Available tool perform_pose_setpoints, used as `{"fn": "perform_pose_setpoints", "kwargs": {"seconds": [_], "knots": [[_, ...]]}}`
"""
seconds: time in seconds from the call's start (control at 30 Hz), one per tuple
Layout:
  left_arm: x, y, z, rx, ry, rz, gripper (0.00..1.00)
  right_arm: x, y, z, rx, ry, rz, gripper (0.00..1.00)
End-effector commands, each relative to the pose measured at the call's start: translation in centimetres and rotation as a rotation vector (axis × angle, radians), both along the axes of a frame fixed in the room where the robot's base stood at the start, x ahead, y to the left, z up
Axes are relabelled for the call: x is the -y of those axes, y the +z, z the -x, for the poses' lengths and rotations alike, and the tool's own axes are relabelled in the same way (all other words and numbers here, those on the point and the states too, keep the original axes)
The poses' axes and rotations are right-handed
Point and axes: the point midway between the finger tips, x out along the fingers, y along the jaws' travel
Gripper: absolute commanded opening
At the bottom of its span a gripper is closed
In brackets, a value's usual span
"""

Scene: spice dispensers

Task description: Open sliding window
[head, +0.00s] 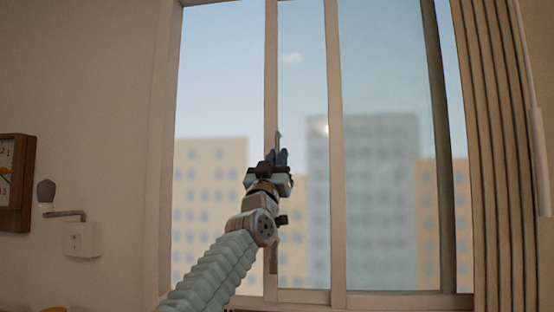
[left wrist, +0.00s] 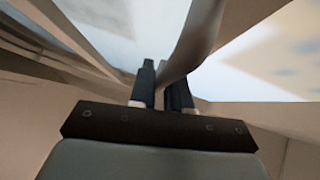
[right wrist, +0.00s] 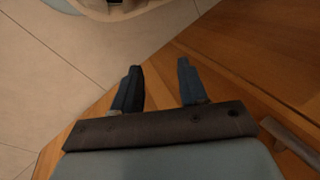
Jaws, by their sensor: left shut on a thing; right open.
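The sliding window (head: 335,200) fills the middle of the head view, with pale upright frame bars and glass. A gap stands between the left jamb and the bar (head: 271,60) that carries a thin upright handle (head: 278,140). My left gripper (head: 276,158) is at this handle, in front of the bar. In the left wrist view its two dark fingers are shut on the curved grey handle (left wrist: 195,40). My right gripper (right wrist: 157,85) shows only in the right wrist view. It is open and empty, above a wooden surface.
Pleated curtains (head: 495,150) hang at the right of the window. A wall box with a crank (head: 80,238) and a framed clock (head: 15,182) are on the left wall. The right wrist view shows a wooden surface (right wrist: 230,60) and a tiled floor (right wrist: 50,80).

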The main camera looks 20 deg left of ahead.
Motion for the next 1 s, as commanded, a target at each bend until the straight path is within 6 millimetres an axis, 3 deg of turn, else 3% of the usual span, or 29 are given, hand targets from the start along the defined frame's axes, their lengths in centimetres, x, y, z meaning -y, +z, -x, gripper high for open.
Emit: {"fn": "perform_pose_setpoints", "kwargs": {"seconds": [0.4, 0.43, 0.53, 0.83, 1.0], "knots": [[0.0, 0.0, 0.0, 0.000, 0.000, 0.000, 0.00, 0.0, 0.0, 0.0, 0.000, 0.001, 0.000, 0.43], [0.0, 0.0, 0.0, 0.000, 0.000, 0.000, 0.20, 0.0, 0.0, 0.0, 0.000, 0.001, 0.000, 0.43], [0.0, 0.0, 0.0, 0.000, 0.000, 0.000, 0.35, 0.0, 0.0, 0.0, 0.000, 0.000, 0.000, 0.43], [0.0, -0.1, 0.1, 0.001, 0.000, 0.000, 0.36, 0.0, -0.1, 0.0, 0.000, 0.000, 0.000, 0.43], [0.1, -1.5, 1.1, 0.001, -0.001, -0.001, 0.36, 0.0, -1.9, 0.0, 0.000, -0.001, 0.001, 0.43]]}}
